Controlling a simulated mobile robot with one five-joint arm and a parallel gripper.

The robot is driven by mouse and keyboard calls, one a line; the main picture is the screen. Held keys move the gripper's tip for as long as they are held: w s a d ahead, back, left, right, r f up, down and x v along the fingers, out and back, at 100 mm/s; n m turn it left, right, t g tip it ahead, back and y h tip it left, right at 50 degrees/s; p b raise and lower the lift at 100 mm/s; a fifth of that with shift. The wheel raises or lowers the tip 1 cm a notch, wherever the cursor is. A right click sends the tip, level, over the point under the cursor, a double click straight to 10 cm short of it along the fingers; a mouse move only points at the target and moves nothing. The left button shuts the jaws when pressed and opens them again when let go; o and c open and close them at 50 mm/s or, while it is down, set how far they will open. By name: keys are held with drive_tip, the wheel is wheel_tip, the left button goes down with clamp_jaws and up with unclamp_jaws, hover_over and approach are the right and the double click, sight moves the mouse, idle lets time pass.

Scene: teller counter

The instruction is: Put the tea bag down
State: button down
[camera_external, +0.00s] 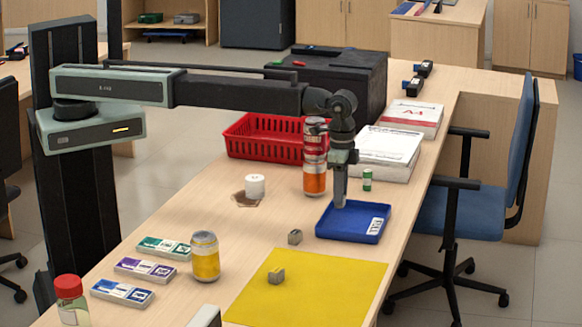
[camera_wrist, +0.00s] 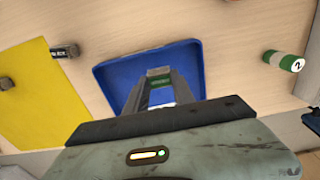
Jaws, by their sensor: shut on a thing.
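My gripper (camera_external: 340,203) points down over the blue tray (camera_external: 328,232), its fingertips low inside the rim. In the wrist view my gripper (camera_wrist: 160,88) is nearly shut on a small grey and green piece, which I take as the tea bag (camera_wrist: 160,80). Little of it shows between the fingers, and the outside view hides it. I cannot tell if it touches the tray floor. The blue tray also shows in the wrist view (camera_wrist: 115,80) around the fingers, with a white label on its side away from the arm.
A green and white battery-like cylinder (camera_external: 367,180) stands behind the tray. A yellow mat (camera_external: 330,290) lies in front, with small grey blocks (camera_external: 295,237) nearby.

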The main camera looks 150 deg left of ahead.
wheel_tip(320, 180, down, 4)
drive_tip(key=b, duration=0.3)
drive_tip(key=shift+r, duration=0.25)
drive_tip(key=shift+f, duration=0.15)
drive_tip(key=c, duration=1.1)
unclamp_jaws()
drive_tip(key=shift+o, duration=0.2)
wheel_tip(320, 180, up, 12)
drive_tip(key=p, duration=1.2)
drive_tip(key=shift+r, duration=0.2)
